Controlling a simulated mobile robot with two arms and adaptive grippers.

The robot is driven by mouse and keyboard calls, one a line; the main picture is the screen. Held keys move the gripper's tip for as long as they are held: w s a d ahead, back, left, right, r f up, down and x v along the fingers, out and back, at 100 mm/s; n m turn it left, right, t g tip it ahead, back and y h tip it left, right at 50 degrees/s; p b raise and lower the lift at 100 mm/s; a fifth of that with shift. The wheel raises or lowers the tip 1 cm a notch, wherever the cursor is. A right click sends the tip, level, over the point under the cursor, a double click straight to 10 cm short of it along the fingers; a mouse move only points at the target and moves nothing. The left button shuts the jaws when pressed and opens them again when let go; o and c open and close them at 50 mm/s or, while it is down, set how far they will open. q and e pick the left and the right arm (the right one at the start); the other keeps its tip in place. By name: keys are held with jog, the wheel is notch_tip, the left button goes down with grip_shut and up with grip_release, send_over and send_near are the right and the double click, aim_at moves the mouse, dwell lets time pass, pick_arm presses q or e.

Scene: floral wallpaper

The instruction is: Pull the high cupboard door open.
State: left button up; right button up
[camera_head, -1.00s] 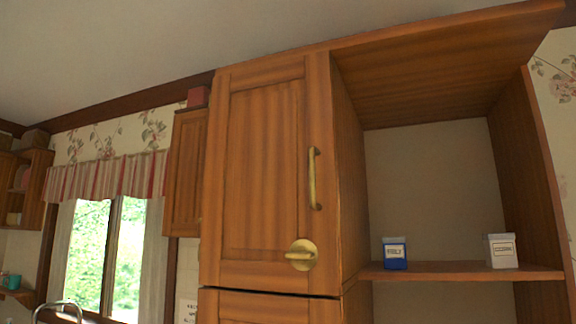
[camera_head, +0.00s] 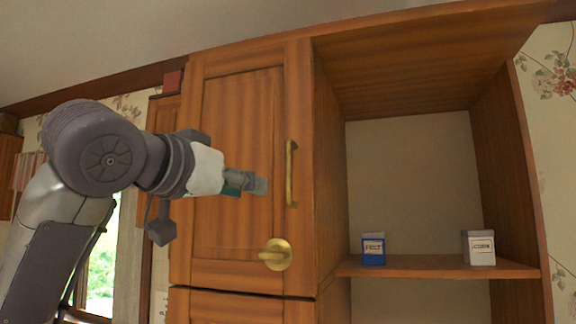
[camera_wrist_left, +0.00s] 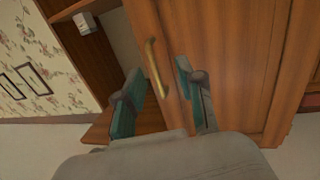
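The high cupboard door (camera_head: 235,130) is a tall brown wooden panel and looks closed. A vertical brass handle (camera_head: 291,174) is near its right edge, and a round brass knob or latch (camera_head: 276,254) sits below it. My left gripper (camera_head: 262,186) points right, a little left of the handle in the head view. In the left wrist view its two green-padded fingers (camera_wrist_left: 160,95) are spread apart. The handle (camera_wrist_left: 157,68) shows between and beyond them, with no clear contact. My right gripper is in neither view.
Open shelving stands right of the door. Its shelf (camera_head: 430,267) carries a blue box (camera_head: 373,248) and a white box (camera_head: 479,248). A red box (camera_head: 172,80) sits at the top left. The window (camera_head: 102,250) is partly hidden behind my left arm.

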aim_at(286, 166)
pick_arm(q)
jog(key=s+r, duration=0.4)
jog(key=r, duration=0.1)
jog(key=shift+t, duration=0.3)
jog(key=p+x, duration=0.7)
jog(key=x, duration=0.6)
jog(key=shift+w+d, duration=0.15)
jog(key=shift+w+d+f+p, duration=0.2)
jog(key=shift+w+p, duration=0.15)
jog(key=shift+w, duration=0.05)
jog(key=shift+s, duration=0.1)
grip_shut()
